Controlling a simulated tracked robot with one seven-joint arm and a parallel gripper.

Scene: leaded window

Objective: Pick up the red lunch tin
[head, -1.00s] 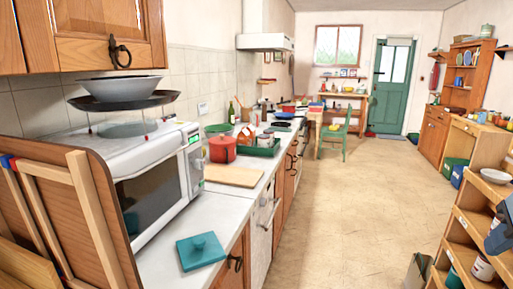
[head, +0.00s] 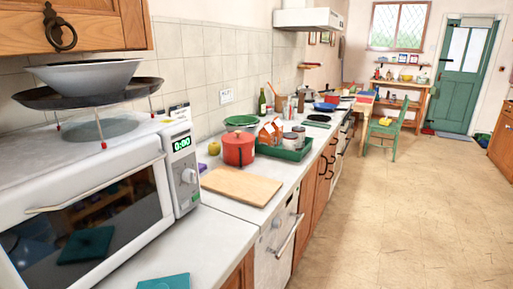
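I cannot make out a lunch tin for certain. A small red box-like thing (head: 365,97) lies on the far wooden table, too small to tell what it is. A round red pot (head: 238,149) with a lid stands on the counter behind a wooden board. My gripper is not in view.
A white microwave (head: 90,205) stands at the near left, with a rack and bowl (head: 90,74) on top. A wooden board (head: 241,186) and a green tray (head: 285,150) lie on the counter. A green chair (head: 386,128) stands by the far table. The floor (head: 400,210) at right is clear.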

